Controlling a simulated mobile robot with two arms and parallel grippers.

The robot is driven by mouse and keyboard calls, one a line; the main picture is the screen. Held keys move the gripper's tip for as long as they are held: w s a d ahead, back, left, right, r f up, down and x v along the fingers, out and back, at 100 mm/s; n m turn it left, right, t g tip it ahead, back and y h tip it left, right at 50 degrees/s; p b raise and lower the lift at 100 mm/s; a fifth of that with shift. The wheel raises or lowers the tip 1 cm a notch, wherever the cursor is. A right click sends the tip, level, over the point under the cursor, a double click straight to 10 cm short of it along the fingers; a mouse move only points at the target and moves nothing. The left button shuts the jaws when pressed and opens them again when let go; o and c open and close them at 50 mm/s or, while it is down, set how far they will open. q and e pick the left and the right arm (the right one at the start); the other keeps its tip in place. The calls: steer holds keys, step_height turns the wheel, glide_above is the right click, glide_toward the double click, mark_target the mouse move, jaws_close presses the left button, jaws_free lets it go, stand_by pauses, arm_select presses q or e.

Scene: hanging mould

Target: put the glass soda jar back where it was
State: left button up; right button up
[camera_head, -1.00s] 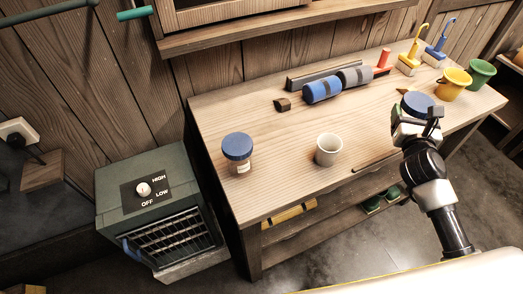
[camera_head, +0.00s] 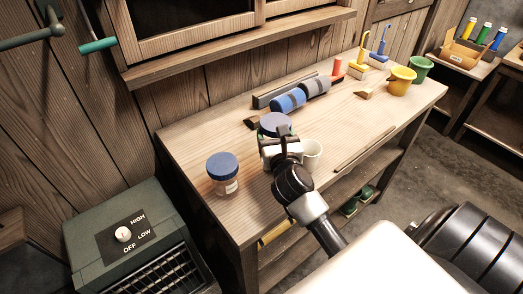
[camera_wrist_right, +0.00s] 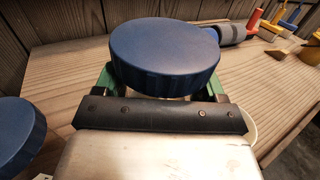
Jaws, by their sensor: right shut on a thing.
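My right gripper (camera_head: 275,140) is shut on a jar with a blue lid (camera_head: 273,122), over the workbench behind the white cup. In the right wrist view the blue lid (camera_wrist_right: 165,50) fills the space between my green-edged fingers (camera_wrist_right: 166,95); the jar's body is hidden below it. I cannot tell whether it touches the bench. A second blue-lidded jar (camera_head: 224,176), clear with a white label, stands upright at the bench's left end. Its lid also shows at the left of the wrist view (camera_wrist_right: 18,135). My left gripper is not in view.
A white cup (camera_head: 312,155) stands right beside my gripper. Blue and grey rolls (camera_head: 289,100) lie behind it. Yellow (camera_head: 400,82) and green (camera_head: 420,68) pots and small brushes are at the right end. A heater (camera_head: 125,245) stands left of the workbench (camera_head: 190,135).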

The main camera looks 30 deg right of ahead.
steer(key=shift+w+a+f, duration=0.45)
steer(key=shift+w+a, duration=0.05)
steer(key=shift+w, duration=0.1)
steer(key=shift+w+a+f, duration=0.4)
steer(key=shift+w+a, duration=0.1)
steer(key=shift+w, duration=0.1)
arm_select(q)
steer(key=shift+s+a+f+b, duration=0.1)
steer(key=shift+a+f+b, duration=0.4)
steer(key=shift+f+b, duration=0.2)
arm_select(e)
steer(key=shift+f, duration=2)
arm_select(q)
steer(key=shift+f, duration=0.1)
arm_select(e)
steer(key=shift+f, duration=0.1)
steer(key=o, duration=1.2)
steer(key=shift+c, duration=0.2)
steer(key=shift+s, duration=0.15)
steer(key=b+v, duration=0.2)
steer(key=v, duration=0.9)
steer(key=shift+s+a, duration=0.1)
steer(key=shift+s, duration=0.25)
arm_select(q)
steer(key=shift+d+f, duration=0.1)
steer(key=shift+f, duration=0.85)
